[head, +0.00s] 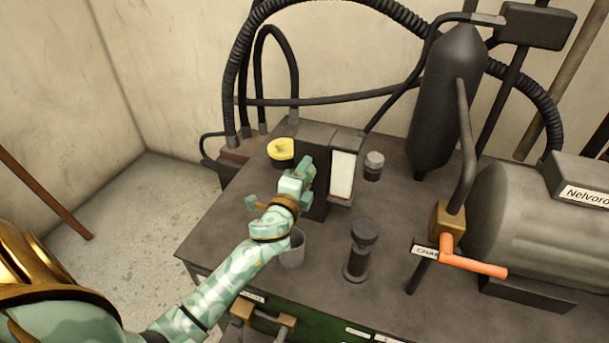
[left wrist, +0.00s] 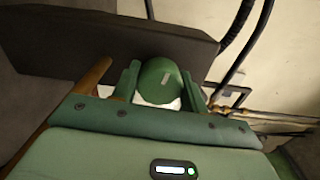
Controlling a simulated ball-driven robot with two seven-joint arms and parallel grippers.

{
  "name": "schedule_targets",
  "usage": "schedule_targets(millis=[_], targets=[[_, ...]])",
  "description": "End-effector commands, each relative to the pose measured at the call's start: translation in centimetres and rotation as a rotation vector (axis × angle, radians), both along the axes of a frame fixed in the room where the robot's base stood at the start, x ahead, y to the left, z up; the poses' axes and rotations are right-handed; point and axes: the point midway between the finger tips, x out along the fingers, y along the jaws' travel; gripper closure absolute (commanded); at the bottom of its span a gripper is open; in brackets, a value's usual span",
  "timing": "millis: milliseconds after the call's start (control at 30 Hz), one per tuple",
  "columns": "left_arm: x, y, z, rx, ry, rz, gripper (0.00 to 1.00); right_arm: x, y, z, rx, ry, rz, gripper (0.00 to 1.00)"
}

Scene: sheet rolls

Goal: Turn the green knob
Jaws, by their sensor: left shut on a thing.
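The green knob (left wrist: 158,82) is round, with a pale mark on its face, and shows in the left wrist view between my two green fingers. It is on the dark box (head: 316,190) at the middle of the bench. My left gripper (head: 300,182) is at this box in the head view and is shut on the knob. It also shows in the left wrist view (left wrist: 160,90), with a finger on each side of the knob. In the head view I cannot clearly tell the knob from my gripper. My right gripper is not in view.
A yellow round part (head: 281,150) is behind my gripper. A grey cup (head: 292,250) is just below my wrist, and a dark post (head: 358,255) stands to the right. An orange-handled valve (head: 474,265), a dark cylinder (head: 446,100) and a grey tank (head: 530,225) fill the right.

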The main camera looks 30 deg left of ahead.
Motion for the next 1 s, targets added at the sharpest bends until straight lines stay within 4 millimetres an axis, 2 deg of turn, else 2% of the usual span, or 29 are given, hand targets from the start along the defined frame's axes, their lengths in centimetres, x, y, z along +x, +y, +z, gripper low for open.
schedule_targets(millis=[533, 1000], targets=[[0.0, 0.0, 0.0, -0.471, -0.111, 0.002, 0.8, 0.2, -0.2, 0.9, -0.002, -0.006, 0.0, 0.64], [0.0, 0.0, -0.2, -0.661, -0.156, 0.002, 0.8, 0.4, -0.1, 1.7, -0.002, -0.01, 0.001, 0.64]])
